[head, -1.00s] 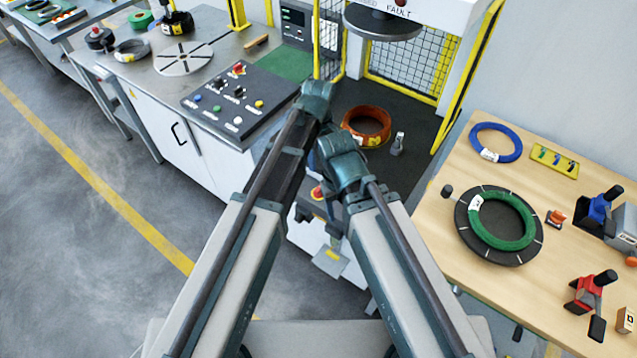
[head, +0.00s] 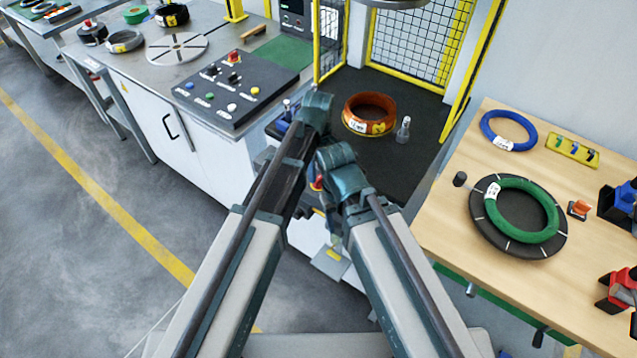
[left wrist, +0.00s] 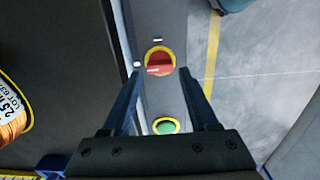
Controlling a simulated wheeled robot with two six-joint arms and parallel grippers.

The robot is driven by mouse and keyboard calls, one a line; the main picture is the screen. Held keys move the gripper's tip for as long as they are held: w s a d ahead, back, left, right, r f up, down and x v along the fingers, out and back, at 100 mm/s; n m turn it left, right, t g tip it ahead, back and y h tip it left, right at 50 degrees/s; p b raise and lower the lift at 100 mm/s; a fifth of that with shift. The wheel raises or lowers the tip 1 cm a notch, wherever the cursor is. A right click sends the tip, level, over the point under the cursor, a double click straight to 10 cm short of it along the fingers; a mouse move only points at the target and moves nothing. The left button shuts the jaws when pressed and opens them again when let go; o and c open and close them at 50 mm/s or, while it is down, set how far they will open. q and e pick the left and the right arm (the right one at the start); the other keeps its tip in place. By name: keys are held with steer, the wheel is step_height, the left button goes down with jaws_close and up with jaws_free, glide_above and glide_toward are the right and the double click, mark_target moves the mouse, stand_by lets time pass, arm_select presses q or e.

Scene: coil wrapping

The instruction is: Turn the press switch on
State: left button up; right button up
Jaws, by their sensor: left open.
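A red rotary switch (left wrist: 160,61) on a yellow ring sits on a grey panel (left wrist: 163,96) in the left wrist view. A green round button (left wrist: 166,126) in a yellow ring is on the same panel, nearer the gripper's palm. My left gripper (left wrist: 160,73) is open, and its fingertips appear on either side of the red switch; the gap in depth is unclear. In the head view the red switch (head: 318,183) is partly hidden by my arms. My right gripper's fingers do not show.
An orange copper coil (head: 370,115) lies on the dark press bed (head: 418,160), with a small grey post (head: 403,130) beside it. A button console (head: 232,88) stands to the left. A wooden table (head: 442,222) with coils is at the right. Yellow mesh guards (head: 415,45) stand behind.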

mark_target(319, 181)
arm_select(q)
steer(key=shift+f+b, duration=0.9)
steer(key=shift+f, duration=0.55)
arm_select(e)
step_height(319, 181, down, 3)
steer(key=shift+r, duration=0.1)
arm_select(q)
steer(key=shift+r, duration=0.1)
jaws_close()
